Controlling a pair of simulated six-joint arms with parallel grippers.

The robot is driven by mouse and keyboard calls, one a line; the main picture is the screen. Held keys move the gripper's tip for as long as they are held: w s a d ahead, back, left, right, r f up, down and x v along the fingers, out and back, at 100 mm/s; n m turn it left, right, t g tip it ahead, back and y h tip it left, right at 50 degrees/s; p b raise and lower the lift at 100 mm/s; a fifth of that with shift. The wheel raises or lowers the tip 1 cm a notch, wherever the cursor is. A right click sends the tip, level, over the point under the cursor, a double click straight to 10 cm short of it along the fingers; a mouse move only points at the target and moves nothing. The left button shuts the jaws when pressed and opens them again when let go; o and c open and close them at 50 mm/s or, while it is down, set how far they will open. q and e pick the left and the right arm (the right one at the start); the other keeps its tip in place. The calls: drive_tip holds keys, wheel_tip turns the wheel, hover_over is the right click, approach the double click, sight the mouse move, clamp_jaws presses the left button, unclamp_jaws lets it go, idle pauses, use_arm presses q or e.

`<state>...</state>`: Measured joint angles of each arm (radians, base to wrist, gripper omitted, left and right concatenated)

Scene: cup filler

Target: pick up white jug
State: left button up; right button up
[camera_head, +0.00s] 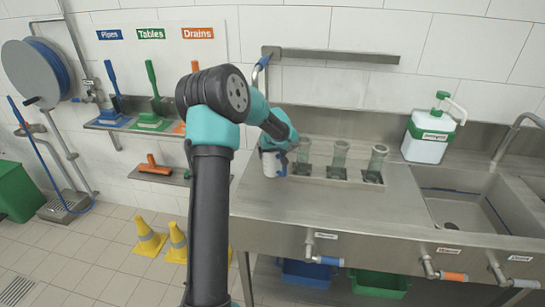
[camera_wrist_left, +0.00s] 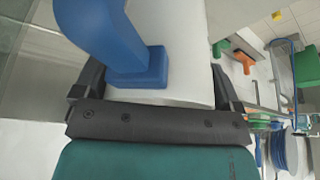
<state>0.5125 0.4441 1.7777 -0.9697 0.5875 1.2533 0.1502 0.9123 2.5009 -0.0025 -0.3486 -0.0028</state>
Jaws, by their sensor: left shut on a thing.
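The white jug (camera_head: 270,168) is at the left end of the steel counter (camera_head: 330,208), mostly hidden behind my left gripper (camera_head: 274,150). In the left wrist view, the jug's white body (camera_wrist_left: 185,55) lies between the two dark fingers of my left gripper (camera_wrist_left: 155,75), which is shut on it. Its blue handle (camera_wrist_left: 115,45) rises between the fingers toward the camera. I cannot tell whether the jug's base touches the counter. My right gripper is not in view.
Several clear cups (camera_head: 339,158) stand in a holder right of the jug. A white dispenser with a green pump (camera_head: 430,137) is farther right, by the sink (camera_head: 465,208). Brushes (camera_head: 152,100) hang on the left wall. Yellow cones (camera_head: 149,240) stand on the floor.

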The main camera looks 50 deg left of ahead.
use_arm(q)
drive_tip(key=shift+r, duration=0.15)
drive_tip(key=shift+r, duration=1.4)
drive_tip(key=shift+d+r, duration=0.1)
drive_tip(key=shift+r, duration=0.2)
drive_tip(key=s+d+r, duration=0.1)
drive_tip(key=s+d, duration=0.9)
drive_tip(key=d, duration=0.2)
drive_tip(key=shift+r, duration=0.2)
drive_tip(key=shift+d, duration=0.1)
drive_tip(key=w+d+r+m+h, duration=0.1)
drive_tip(key=w+d+r+m, duration=0.2)
drive_tip(key=d, duration=0.8)
drive_tip(key=w+d+r+m+t+h, duration=0.1)
drive_tip(key=w+d+m, duration=0.4)
drive_tip(key=d, duration=0.6)
drive_tip(key=w+d+r+m+t+h, duration=0.1)
drive_tip(key=w+d+r+m, duration=0.3)
drive_tip(key=d, duration=0.7)
drive_tip(key=shift+r+h, duration=0.3)
drive_tip(key=shift+h, duration=0.1)
